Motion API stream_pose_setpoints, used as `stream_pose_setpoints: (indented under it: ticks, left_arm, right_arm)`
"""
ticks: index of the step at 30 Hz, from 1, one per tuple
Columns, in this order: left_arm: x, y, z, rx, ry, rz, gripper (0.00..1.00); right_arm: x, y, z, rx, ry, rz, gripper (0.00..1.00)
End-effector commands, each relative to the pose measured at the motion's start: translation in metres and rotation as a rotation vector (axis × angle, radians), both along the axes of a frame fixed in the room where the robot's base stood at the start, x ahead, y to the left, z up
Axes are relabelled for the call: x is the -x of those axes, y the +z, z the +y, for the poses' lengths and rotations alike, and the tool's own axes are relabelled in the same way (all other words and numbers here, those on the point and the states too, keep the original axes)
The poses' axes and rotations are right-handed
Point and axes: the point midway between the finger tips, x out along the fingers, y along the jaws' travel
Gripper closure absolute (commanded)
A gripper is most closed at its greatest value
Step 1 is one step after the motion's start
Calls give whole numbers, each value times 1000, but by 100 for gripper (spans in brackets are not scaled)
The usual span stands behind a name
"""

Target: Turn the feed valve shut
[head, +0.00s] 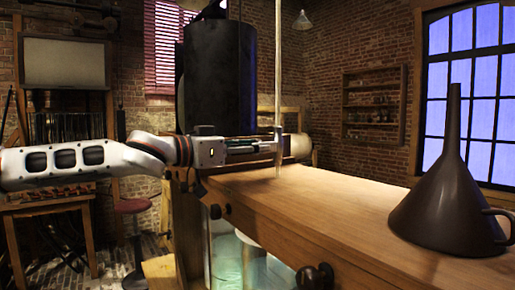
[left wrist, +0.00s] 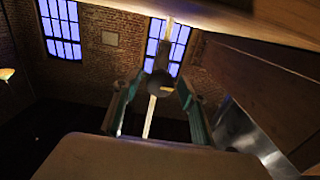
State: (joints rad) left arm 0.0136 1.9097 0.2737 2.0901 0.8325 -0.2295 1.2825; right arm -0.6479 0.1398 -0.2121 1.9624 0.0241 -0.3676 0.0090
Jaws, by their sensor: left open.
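My left gripper (head: 268,148) reaches in from the left above the bench's far end, beside a pale vertical tube (head: 278,80). In the left wrist view its open fingers (left wrist: 160,92) stand on either side of a small dark rounded fitting (left wrist: 161,83) with a yellowish mark. The fitting sits on the pale tube (left wrist: 149,122) and looks like the feed valve. I cannot tell whether the fingers touch it. In the head view the gripper mostly hides the fitting, and its handle position is unclear. My right gripper is out of view.
A wooden bench (head: 310,195) runs toward the right front, its middle top clear. A dark funnel (head: 447,205) stands on its right part. A tall black tank (head: 220,80) rises behind my left gripper. Glass jars (head: 235,262) stand below the bench, near a dark knob (head: 315,277).

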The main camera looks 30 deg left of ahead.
Motion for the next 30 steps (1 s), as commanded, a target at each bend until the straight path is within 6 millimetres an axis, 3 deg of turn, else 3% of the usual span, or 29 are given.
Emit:
stream_pose_setpoints:
  ticks: [11, 12, 16, 17, 30]
  left_arm:
    - [-2, 0, -1, 0, 0, -1, 58]
    - [-2, 0, -1, 0, 0, -1, 61]
    - [-2, 0, -1, 0, 0, -1, 95]
    - [-2, 0, -1, 0, 0, -1, 96]
    - [-2, 1, -1, -63, -1, -27, 96]
  right_arm:
    - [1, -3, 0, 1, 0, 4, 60]
    - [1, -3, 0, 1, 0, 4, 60]
    - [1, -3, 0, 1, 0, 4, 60]
    - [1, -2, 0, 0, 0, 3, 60]
    - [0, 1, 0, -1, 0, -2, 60]
